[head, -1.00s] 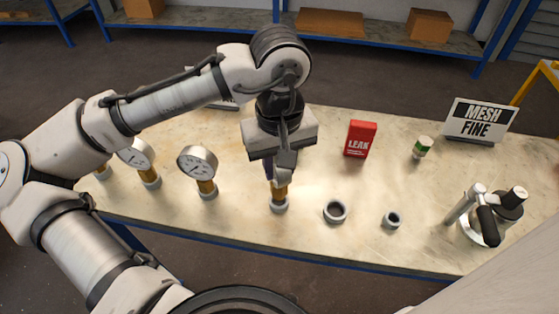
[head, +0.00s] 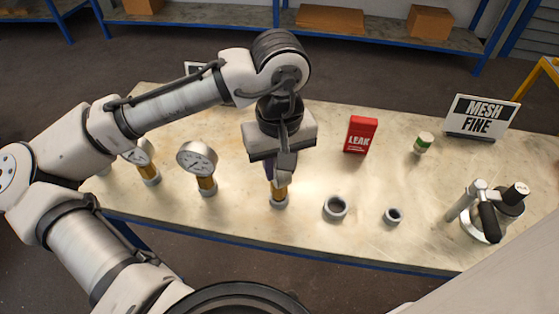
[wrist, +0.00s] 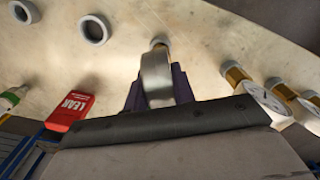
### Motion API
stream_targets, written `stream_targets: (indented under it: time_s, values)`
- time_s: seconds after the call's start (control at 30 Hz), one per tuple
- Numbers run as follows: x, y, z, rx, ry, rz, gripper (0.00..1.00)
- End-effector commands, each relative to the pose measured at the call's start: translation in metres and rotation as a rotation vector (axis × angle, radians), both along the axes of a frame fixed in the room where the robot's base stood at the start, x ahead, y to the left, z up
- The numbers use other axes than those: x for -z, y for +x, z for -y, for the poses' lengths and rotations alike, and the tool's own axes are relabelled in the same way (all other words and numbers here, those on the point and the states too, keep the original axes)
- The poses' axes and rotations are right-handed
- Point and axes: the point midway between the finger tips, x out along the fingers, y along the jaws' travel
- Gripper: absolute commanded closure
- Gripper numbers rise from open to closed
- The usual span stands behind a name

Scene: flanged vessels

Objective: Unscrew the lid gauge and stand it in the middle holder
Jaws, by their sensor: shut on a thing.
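My gripper (head: 277,175) points down over the table and is shut on a gauge (wrist: 156,80), whose metal case sits edge-on between the purple fingers in the wrist view. Its brass stem (head: 279,192) reaches down to a grey ring holder (head: 279,202). I cannot tell whether the stem is fully seated in it. Two empty grey rings stand to the right, a larger one (head: 335,208) and a smaller one (head: 393,216). The metal vessel (head: 485,220) with a black handle is at the far right.
Other gauges stand upright to the left, the nearest (head: 197,160) and another (head: 137,152) partly behind my arm. A red LEAK box (head: 360,135), a green-and-white canister (head: 423,143) and a MESH FINE sign (head: 481,118) stand behind.

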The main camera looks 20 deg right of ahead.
Motion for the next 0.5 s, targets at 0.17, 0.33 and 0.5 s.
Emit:
stream_targets:
  time_s: [0.17,0.33,0.5]
  values:
    - [0.006,0.000,0.000,0.000,0.000,0.001,1.00]
    - [0.011,0.000,0.000,0.000,0.000,0.001,1.00]
    - [0.012,0.000,0.000,0.000,0.000,0.001,0.63]
